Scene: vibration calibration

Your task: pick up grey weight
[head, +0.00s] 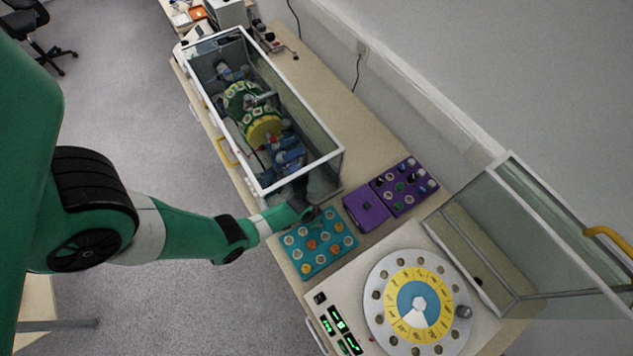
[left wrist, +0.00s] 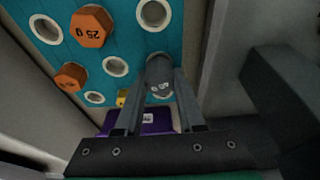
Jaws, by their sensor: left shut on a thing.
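The grey weight (left wrist: 160,76) is a dark grey cylinder with markings on its side, in the left wrist view. My left gripper (left wrist: 159,102) has its two fingers on either side of it and is shut on it. The weight is at the edge of the teal tray (left wrist: 117,45); I cannot tell whether it is still in its hole. In the head view my left gripper (head: 308,212) is at the far edge of the teal tray (head: 296,262), and the weight is too small to make out. My right gripper is not in view.
Orange hexagonal weights (left wrist: 91,27) sit in the teal tray among empty holes. Purple trays (head: 366,209) lie to its right. A glass-walled case (head: 342,157) with a machine stands just behind my gripper. A round dial disc (head: 377,332) and an open clear lid (head: 560,225) are at front right.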

